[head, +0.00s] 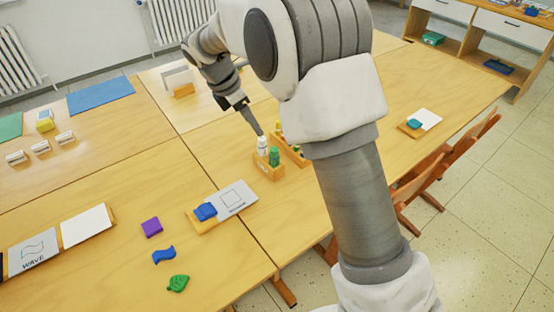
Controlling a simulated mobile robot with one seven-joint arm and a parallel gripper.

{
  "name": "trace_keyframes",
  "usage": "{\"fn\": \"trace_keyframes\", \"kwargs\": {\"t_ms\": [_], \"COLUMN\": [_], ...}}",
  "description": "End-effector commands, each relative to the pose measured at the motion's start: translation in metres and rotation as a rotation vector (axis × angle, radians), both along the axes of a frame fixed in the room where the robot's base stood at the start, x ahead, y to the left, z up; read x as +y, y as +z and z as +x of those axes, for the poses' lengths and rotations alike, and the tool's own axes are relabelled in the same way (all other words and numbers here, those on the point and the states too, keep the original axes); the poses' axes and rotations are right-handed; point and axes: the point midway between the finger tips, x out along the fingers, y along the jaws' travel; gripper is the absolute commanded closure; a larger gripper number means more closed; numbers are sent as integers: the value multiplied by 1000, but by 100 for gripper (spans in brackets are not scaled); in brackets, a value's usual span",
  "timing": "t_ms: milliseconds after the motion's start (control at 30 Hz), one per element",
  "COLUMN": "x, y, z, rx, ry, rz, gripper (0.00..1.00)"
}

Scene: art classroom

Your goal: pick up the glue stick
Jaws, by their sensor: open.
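A small wooden holder (267,172) stands near the middle of the joined tables, with lettering on its front too small to read. A white upright stick (262,146), which looks like the glue stick, stands in its left part. A green-capped stick (274,156) stands beside it on the right. My gripper (257,130) points down and to the right, with its fingertip close above the white stick. I cannot tell whether it touches. The jaws are open and hold nothing visible; one finger hides the other.
A second wooden holder (294,154) stands just behind, partly hidden by my arm. A blue block lies on a card tray (198,222) in front. Purple, blue and green shapes (163,256) lie front left. Chairs (440,165) stand at right.

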Motion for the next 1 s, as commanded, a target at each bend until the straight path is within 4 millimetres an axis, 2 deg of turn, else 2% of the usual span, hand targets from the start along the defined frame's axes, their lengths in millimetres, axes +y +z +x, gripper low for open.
{"fn": "trace_keyframes", "kwargs": {"t_ms": [500, 833, 1000], "x": [-36, -44, -52], "y": [-96, -115, -138], "z": [17, 22, 27], "rx": [2, 1, 2], "ry": [-3, -4, -3], "rz": [-1, 0, -1], "gripper": [31, 31, 31]}}
